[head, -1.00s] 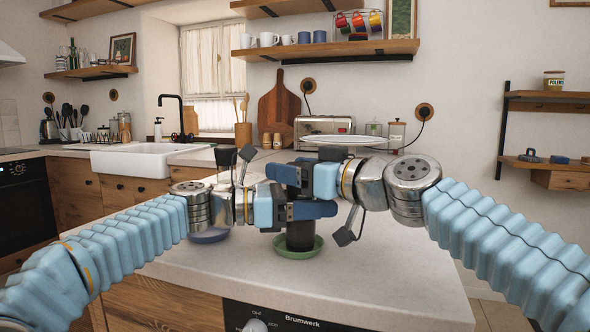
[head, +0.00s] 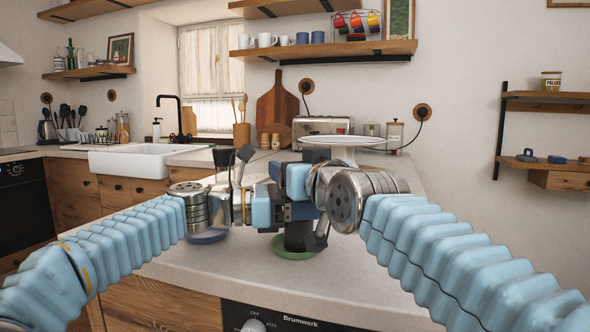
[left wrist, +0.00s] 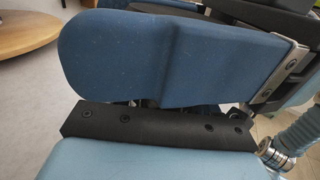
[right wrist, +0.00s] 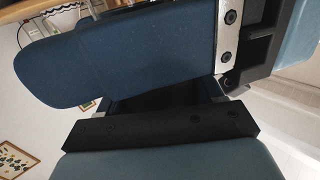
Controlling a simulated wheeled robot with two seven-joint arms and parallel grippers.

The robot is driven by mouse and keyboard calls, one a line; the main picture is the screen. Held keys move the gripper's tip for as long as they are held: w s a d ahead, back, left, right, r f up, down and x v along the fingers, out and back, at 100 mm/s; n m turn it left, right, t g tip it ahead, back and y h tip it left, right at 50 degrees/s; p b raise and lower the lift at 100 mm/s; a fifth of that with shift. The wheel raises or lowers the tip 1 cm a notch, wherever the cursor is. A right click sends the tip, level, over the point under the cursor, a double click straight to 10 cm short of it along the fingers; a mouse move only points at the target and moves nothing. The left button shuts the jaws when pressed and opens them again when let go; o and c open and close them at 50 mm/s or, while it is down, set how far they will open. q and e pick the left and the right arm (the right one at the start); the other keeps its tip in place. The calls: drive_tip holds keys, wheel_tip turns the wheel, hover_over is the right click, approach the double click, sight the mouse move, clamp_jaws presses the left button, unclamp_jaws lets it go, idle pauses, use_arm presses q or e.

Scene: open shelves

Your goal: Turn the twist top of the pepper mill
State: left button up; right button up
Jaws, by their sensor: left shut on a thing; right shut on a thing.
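The dark pepper mill (head: 297,238) stands upright on a green saucer (head: 292,257) on the counter. Only its lower body shows clearly in the head view; the upper part and top are hidden behind my grippers. My left gripper (head: 292,211) comes in from the left and is shut on the mill's body. My right gripper (head: 291,180) is just above it, shut on the mill's twist top. In both wrist views the blue finger pads fill most of the picture and the mill can barely be made out.
A blue saucer (head: 207,238) lies left of the green one, partly behind my left arm. A white plate on a stand (head: 343,141) and a toaster (head: 322,127) are behind my right gripper. The counter (head: 370,290) is clear in front.

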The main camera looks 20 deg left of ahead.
drive_tip(key=shift+a+f+m+t+h, duration=0.1)
drive_tip(key=shift+f+m+t+h, duration=0.1)
drive_tip(key=shift+m+t+h, duration=0.25)
drive_tip(key=shift+a+f+m+t+h, duration=0.15)
drive_tip(key=shift+f+m+h, duration=0.1)
drive_tip(key=shift+h, duration=0.4)
drive_tip(key=m+h, duration=0.1)
drive_tip(key=m+t+h, duration=0.1)
drive_tip(key=h, duration=0.1)
drive_tip(key=d+m+t+h, duration=0.1)
drive_tip(key=shift+w+d+r+m+h, duration=0.1)
drive_tip(key=shift+w+r+m+h, duration=0.1)
drive_tip(key=shift+r+m+h, duration=0.15)
drive_tip(key=shift+d+m+h, duration=0.2)
drive_tip(key=shift+m+h, duration=0.7)
drive_tip(key=shift+h, duration=0.55)
drive_tip(key=shift+d+m+h, duration=0.2)
drive_tip(key=shift+m+h, duration=0.65)
drive_tip(key=shift+h, duration=0.55)
drive_tip(key=o, duration=1)
drive_tip(key=shift+r, duration=0.1)
